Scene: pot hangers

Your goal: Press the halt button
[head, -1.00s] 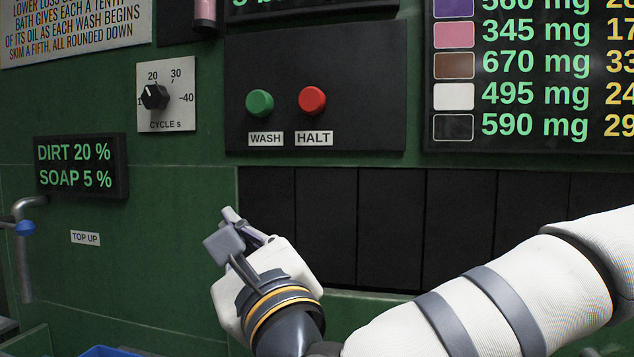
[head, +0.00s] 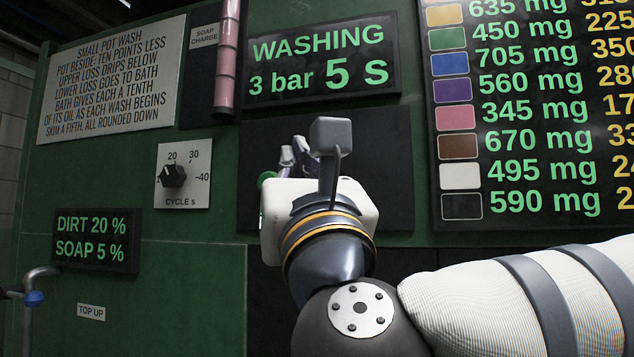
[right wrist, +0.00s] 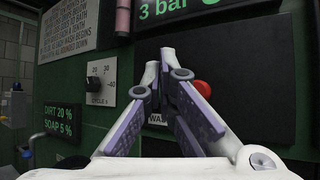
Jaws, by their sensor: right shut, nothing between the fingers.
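The red halt button (right wrist: 203,88) shows in the right wrist view, just right of my fingertips and partly behind a finger. In the head view my right gripper hides it and its label. The green wash button (head: 266,179) shows only as a sliver left of the gripper. Both are on a black panel (head: 388,155). My right gripper (head: 297,152) is shut and empty in front of this panel. Its closed fingers (right wrist: 168,62) point at the panel in the right wrist view; whether they touch it I cannot tell. My left gripper is not in view.
Above the panel a display (head: 320,65) reads WASHING, 3 bar, 5 s. A cycle dial (head: 173,176) and a DIRT/SOAP display (head: 97,240) are to the left. A dose board (head: 530,120) is to the right. A pipe with a blue part (head: 34,298) stands lower left.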

